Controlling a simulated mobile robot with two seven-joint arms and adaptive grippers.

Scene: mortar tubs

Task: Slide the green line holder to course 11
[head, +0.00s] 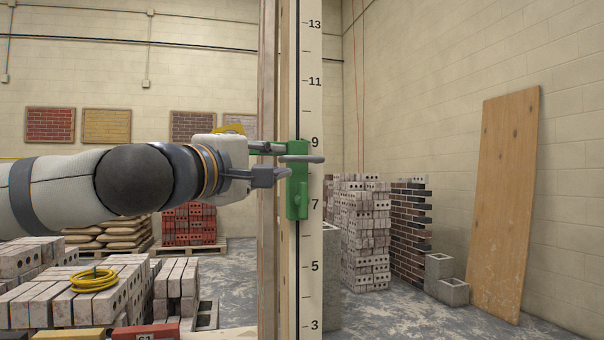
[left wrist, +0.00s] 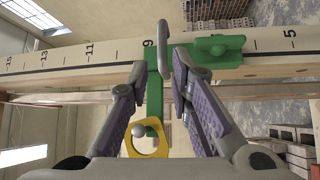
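The green line holder (head: 298,205) sits on the upright marked pole (head: 309,270), with its top edge near mark 9 and its lower end below mark 7. A grey rod (head: 302,158) sticks out from it. My left gripper (head: 275,162) is at the holder's upper part, coming from the left. In the left wrist view the holder's green bar (left wrist: 155,98) runs between the two purple-padded fingers (left wrist: 160,75). A gap shows on the right side of the bar, so the fingers look open around it. Mark 11 (head: 315,82) is above the holder. My right gripper is out of view.
A yellow piece with a ball (left wrist: 146,138) is at the bar's near end. A wooden post (head: 267,60) stands behind the pole. Brick stacks (head: 364,235) and a leaning board (head: 505,200) are to the right. A yellow coil (head: 94,280) lies on blocks at lower left.

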